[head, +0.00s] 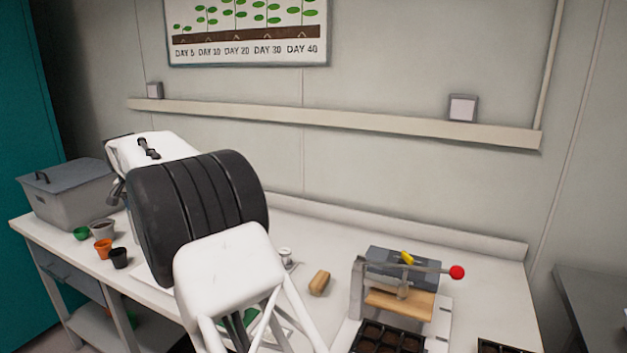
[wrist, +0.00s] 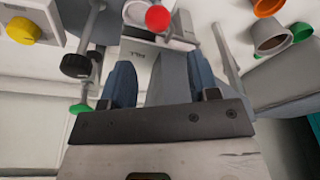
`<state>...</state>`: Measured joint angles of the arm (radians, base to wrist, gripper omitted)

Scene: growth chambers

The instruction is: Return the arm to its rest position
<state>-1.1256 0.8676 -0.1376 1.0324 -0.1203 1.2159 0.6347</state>
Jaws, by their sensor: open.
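My arm, white with a dark ribbed joint, fills the left middle of the head view and stands over the bench (head: 340,250). Its gripper cannot be made out there; the arm hides it. In the wrist view my gripper (wrist: 160,80) shows two blue-grey fingers spread apart. I see nothing held between them. Beyond the fingers are a pale device with lettering and a red ball (wrist: 157,18), which look apart from the fingers. How high the gripper is above the bench I cannot tell.
A lidded grey box (head: 70,198) and several small pots, including an orange one (head: 103,247), stand at the bench's left. A wooden block (head: 319,283) lies right of my arm. A lever press with a red ball (head: 457,272) stands farther right, behind a black seed tray (head: 385,337).

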